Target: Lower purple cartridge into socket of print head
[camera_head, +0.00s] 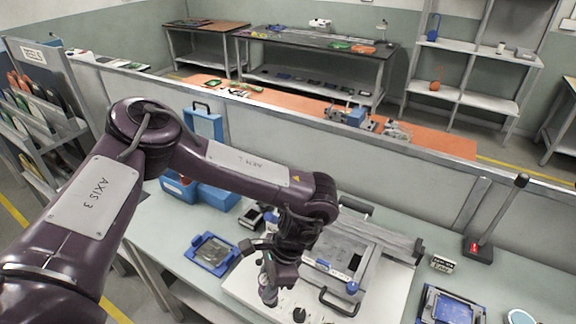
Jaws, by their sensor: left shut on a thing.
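My left arm reaches in from the left over the work table. Its left gripper (270,265) points down above the white board at the table's front and is shut on a small greyish, roughly cylindrical thing (268,291). Its colour does not read clearly as purple, and the gripper hides part of it. Just right of the gripper stands a grey metal frame device (345,255) with a dark opening, black handles and blue knobs. I cannot tell which part is the print head or its socket. My right gripper is not in view.
A blue tray (211,252) lies left of the gripper, with a blue toolbox (205,193) behind it. A small black knob (299,314) stands on the white board. At right are a black post with a red switch (478,249) and a blue framed panel (450,308).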

